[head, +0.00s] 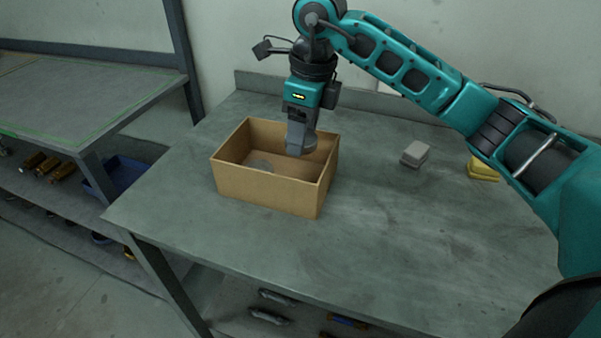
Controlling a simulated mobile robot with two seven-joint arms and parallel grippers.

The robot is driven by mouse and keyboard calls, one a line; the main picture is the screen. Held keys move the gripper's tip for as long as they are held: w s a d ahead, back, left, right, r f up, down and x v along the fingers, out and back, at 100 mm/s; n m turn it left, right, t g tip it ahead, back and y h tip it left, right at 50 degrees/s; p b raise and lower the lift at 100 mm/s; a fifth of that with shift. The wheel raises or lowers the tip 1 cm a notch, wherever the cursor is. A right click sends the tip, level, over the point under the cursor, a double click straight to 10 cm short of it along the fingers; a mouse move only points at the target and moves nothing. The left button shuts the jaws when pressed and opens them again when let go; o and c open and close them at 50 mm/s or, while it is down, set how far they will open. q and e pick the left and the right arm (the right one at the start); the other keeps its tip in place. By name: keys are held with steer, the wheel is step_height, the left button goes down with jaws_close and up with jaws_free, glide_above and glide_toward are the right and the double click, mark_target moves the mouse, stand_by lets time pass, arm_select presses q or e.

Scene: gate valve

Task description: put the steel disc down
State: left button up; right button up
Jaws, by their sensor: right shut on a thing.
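My right gripper (297,150) points down into the open cardboard box (265,190), at its right rear side, with its fingertips below the rim. It is shut on the steel disc (308,142), a grey piece that shows only in part beside the fingers. Whether the disc touches the box wall or floor I cannot tell. A grey roundish piece (260,165) lies on the box floor to the left, partly hidden by the front wall. My left gripper is out of view.
The box stands on a grey metal table (400,230). A small grey block (414,153) and a yellow object (483,169) lie to the right. A lower shelf and a second bench (80,100) stand left. The table front is clear.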

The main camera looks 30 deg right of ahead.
step_height(320, 180, down, 9)
steer(key=shift+f, duration=0.2)
stand_by(0.3)
steer(key=shift+f+b, duration=0.1)
steer(key=shift+b, duration=0.2)
steer(key=o, duration=1.3)
steer(key=shift+f, duration=0.1)
steer(key=shift+o, duration=0.2)
steer(key=r, duration=0.8)
steer(key=s+d+r, duration=0.1)
steer(key=r, duration=0.3)
steer(key=shift+r+p, duration=0.15)
steer(key=shift+p, duration=0.2)
